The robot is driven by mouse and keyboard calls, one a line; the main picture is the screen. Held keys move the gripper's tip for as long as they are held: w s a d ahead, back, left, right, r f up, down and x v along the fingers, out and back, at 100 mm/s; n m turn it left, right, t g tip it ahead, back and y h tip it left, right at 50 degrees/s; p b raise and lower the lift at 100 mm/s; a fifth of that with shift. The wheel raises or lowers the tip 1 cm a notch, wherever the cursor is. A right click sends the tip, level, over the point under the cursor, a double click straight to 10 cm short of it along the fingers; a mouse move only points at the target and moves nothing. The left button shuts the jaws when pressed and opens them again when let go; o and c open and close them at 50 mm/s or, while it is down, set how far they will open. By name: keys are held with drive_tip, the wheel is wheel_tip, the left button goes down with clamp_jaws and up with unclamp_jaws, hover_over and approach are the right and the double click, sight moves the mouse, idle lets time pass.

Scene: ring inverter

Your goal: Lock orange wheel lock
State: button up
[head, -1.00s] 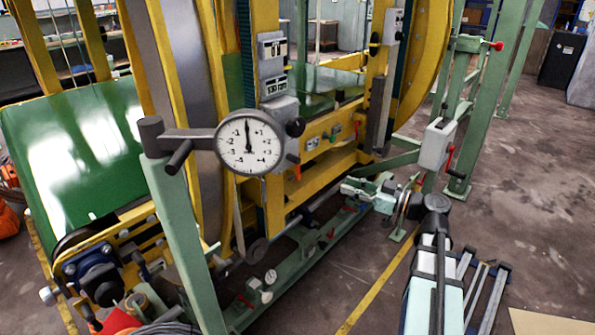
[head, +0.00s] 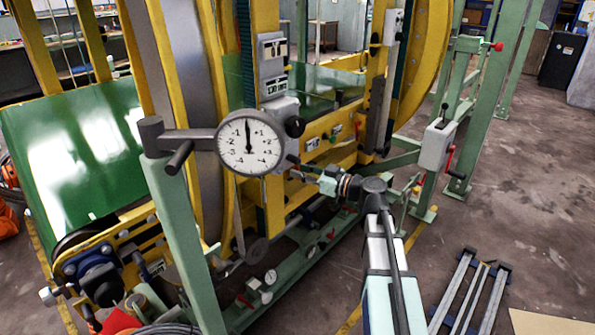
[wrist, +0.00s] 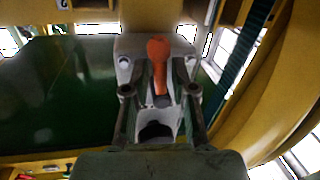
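The orange wheel lock (wrist: 158,52) shows in the wrist view as a rounded orange handle with a dark lower end, in front of a pale bracket. My gripper (wrist: 163,82) is open, with one finger on each side of the handle's line. I cannot tell whether either finger touches it. In the head view my gripper (head: 304,171) reaches left to the yellow frame beside the dial gauge. The lock is not clearly visible there, near or behind the fingers.
A round dial gauge (head: 249,143) on a green post stands left of my gripper. The yellow machine frame (head: 325,150) is close behind. A grey switch box (head: 437,145) is to the right. Metal rails (head: 470,290) lie on the floor, with open floor farther right.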

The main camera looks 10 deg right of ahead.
drive_tip(key=shift+w+a, duration=0.45)
drive_tip(key=shift+a, duration=0.1)
clamp_jaws()
drive_tip(key=shift+s+a+f+m+b, duration=0.1)
drive_tip(key=shift+s+f+m+b, duration=0.05)
drive_tip(key=shift+m+b, duration=0.35)
drive_tip(key=shift+a+m, duration=0.1)
drive_tip(key=shift+m, duration=0.2)
unclamp_jaws()
